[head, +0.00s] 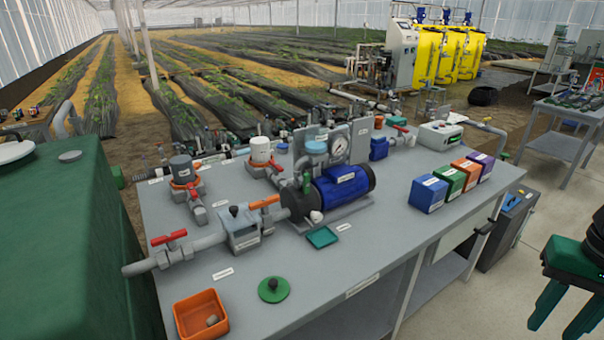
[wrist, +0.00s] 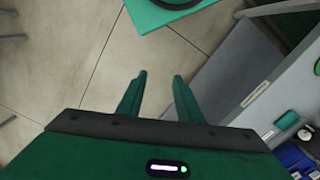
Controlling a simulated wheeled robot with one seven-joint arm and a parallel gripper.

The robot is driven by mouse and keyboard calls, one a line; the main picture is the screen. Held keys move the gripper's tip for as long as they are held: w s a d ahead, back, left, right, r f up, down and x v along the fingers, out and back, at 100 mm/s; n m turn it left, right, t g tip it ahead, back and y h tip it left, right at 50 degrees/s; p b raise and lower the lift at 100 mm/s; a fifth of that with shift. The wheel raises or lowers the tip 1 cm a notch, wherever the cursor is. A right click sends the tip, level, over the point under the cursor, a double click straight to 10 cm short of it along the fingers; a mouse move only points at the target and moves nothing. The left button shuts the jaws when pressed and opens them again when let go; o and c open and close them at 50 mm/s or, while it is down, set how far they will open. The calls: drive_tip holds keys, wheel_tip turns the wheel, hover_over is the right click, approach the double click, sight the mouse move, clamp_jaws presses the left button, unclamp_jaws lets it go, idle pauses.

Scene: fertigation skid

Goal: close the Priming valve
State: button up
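The skid's grey bench carries several valves on its pipework, and the labels are too small to read, so I cannot tell which is the Priming valve. A red-handled valve (head: 169,238) sits on the inlet pipe at the left. A second red-handled valve (head: 194,191) stands behind it, below a grey cap. An orange handle (head: 264,201) lies beside the blue pump (head: 343,188). Another red lever (head: 400,128) shows at the back right. My gripper (head: 563,312) is at the right edge, off the bench and far from these valves. In the wrist view its fingers (wrist: 158,97) are apart and empty, above the floor.
An orange bin (head: 200,314), a green disc (head: 273,289) and a teal tray (head: 322,237) lie near the bench front. Several coloured boxes (head: 428,193) stand at its right. A large green tank (head: 60,240) fills the left. A grey cabinet (head: 507,230) stands on the floor beside the bench.

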drive_tip(key=shift+w+d, duration=0.2)
drive_tip(key=shift+d, duration=0.1)
